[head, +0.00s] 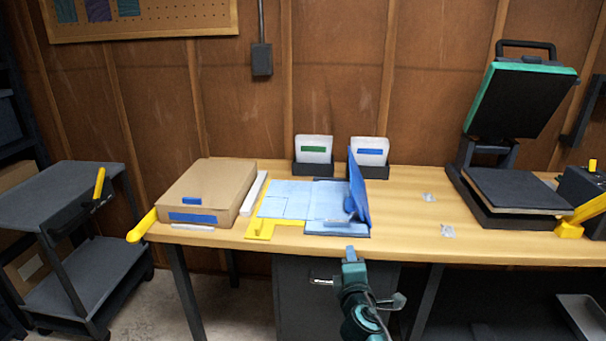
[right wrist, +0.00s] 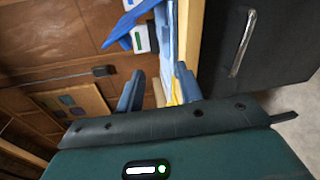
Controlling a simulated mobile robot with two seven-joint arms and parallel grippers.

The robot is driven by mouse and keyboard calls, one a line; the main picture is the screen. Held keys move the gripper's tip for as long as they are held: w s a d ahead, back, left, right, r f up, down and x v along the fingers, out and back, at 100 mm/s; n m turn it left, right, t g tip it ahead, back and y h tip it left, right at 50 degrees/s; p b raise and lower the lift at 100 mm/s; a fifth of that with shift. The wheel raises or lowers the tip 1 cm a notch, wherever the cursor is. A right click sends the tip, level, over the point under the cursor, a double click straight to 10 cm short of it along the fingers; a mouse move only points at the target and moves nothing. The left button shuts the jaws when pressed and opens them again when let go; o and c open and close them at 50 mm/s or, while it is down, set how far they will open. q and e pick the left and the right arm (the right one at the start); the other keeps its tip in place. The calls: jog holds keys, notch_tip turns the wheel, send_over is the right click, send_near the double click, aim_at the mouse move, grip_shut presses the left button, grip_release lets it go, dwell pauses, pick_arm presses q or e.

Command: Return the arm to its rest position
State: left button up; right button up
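My right gripper (head: 350,254) is in front of the table's front edge, just below the blue folding board (head: 360,190), with its arm coming up from the bottom of the head view. In the right wrist view its two fingers (right wrist: 158,88) stand apart with nothing held between them. The wrist view is turned on its side, with the table edge and blue things beyond the fingers. My left arm and gripper do not show in either view.
The wooden table (head: 410,240) carries a cardboard box (head: 208,185), a yellow jig (head: 260,228), two card holders and a heat press (head: 515,100). A dark cabinet (head: 300,290) stands under the table, close to my gripper. A grey cart (head: 70,195) stands at left.

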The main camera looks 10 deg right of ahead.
jog(key=s+a+f+m+g+y+p, duration=0.15)
jog(key=s+f+m, duration=0.25)
jog(key=s+f, duration=0.5)
jog(key=s+a+m+g+y+p, duration=0.1)
jog(key=s+m, duration=0.4)
jog(key=s, duration=0.6)
jog(key=s+a+r+m+g+y+p, duration=0.1)
jog(key=s+m, duration=0.4)
jog(key=s, duration=0.6)
jog(key=g+y+p, duration=0.1)
jog(key=g+y, duration=0.1)
jog(key=shift+s+a+r+m+y, duration=0.2)
jog(key=shift+s+m+y, duration=0.1)
jog(key=shift+s+y, duration=0.1)
jog(key=shift+c, duration=0.4)
